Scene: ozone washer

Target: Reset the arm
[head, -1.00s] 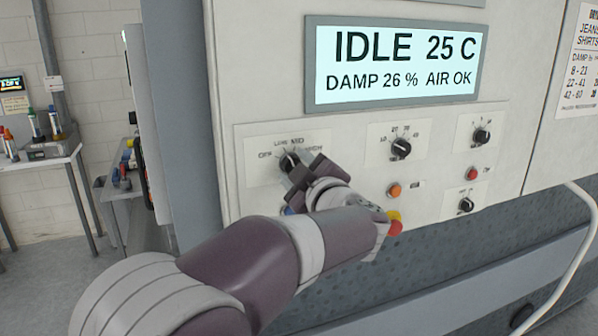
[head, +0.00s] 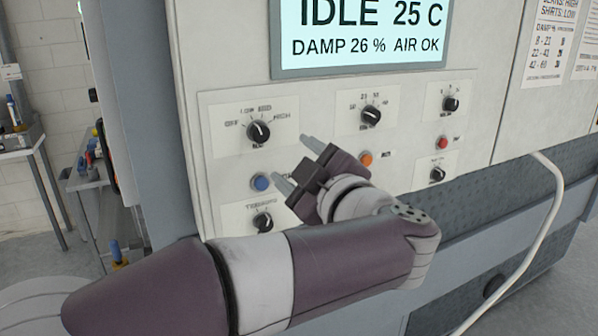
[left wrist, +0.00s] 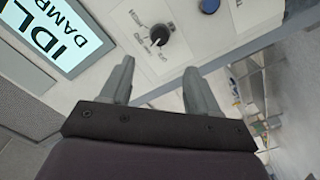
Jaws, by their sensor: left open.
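My left gripper (head: 294,163) is open and empty in front of the washer's control panel (head: 330,170). Its two fingers stand apart, below and right of the upper-left black knob (head: 258,132), and touch nothing that I can see. That knob sits on a plate marked OFF, LOW, MID and HIGH; in the left wrist view the knob (left wrist: 158,35) shows beyond the open fingers. A blue button (head: 260,182) lies just left of the fingers. The display (head: 364,35) reads IDLE 25 C, DAMP 26 %, AIR OK. My right gripper is not in view.
More knobs, such as the middle one (head: 371,116), and an orange button (head: 366,159) and red button (head: 442,142) sit on the panel. A white hose (head: 548,215) hangs at right. A table (head: 18,145) and a cart (head: 90,180) with items stand at left.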

